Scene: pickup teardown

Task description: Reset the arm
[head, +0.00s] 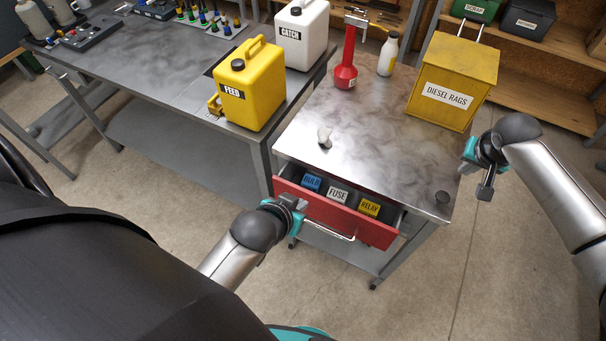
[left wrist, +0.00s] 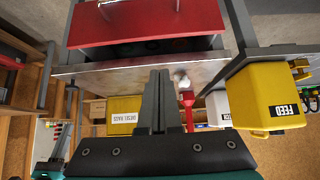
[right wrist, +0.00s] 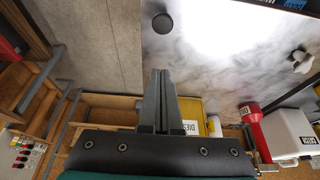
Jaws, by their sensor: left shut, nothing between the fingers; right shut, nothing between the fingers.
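My left gripper (head: 296,204) is shut and empty. In the head view it is near the left end of the red drawer front (head: 336,214); whether it touches cannot be told. Its closed fingers show in the left wrist view (left wrist: 159,100). My right gripper (head: 485,190) is shut and empty, off the right side of the metal-topped cart (head: 372,135). Its closed fingers show in the right wrist view (right wrist: 159,100). The drawer stands partly open, with compartments labelled HOLD or similar (head: 312,182), FUSE (head: 338,195) and RELAY (head: 369,208).
On the cart are a yellow DIESEL RAGS bin (head: 453,85), a red flashlight-shaped object (head: 346,70), a white bottle (head: 388,55), a small pale object (head: 324,138) and a dark knob (head: 442,198). Yellow FEED (head: 250,85) and white CATCH (head: 301,35) cans stand on the left bench.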

